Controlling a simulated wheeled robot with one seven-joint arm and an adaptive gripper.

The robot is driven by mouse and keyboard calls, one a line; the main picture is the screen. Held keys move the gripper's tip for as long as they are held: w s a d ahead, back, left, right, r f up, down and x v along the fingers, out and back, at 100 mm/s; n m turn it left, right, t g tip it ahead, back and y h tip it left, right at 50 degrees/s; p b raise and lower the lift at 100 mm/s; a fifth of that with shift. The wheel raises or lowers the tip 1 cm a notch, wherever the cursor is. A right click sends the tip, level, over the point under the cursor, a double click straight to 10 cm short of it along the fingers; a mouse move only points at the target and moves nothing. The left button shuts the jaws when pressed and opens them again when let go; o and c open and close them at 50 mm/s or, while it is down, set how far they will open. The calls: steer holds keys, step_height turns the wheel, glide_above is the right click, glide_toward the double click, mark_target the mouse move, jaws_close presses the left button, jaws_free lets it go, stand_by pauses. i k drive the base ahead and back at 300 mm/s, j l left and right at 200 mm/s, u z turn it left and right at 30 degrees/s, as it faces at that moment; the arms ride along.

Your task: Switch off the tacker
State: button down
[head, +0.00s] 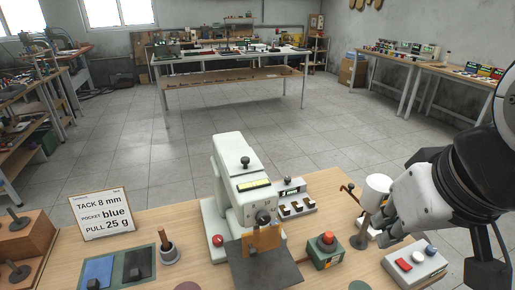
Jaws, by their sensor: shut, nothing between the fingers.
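The tacker appears to be the pale grey-green bench machine (229,177), upright on the wooden table, with a black knob on top and a small lit yellow-green display on its front. A red button (217,240) shows at its lower left. A dark plate with a tan piece (264,238) is at its front. A small grey box with a display and several dark switches (292,200) stands right beside it. Which control is its power switch, and its setting, I cannot tell. My gripper (379,226) is shut and empty, right of the machine, pointing down-left.
A green-sided box with a red button (326,245) stands between machine and gripper. A white cylinder (377,192) is close behind my gripper. A grey box with a red switch (412,263) is at front right. A sign (101,214), pads and wooden blocks are at left.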

mark_target(400, 262)
steer(key=z, duration=0.7)
steer(key=k+l+u, duration=0.25)
steer(key=k+l, duration=0.2)
steer(key=l, duration=0.1)
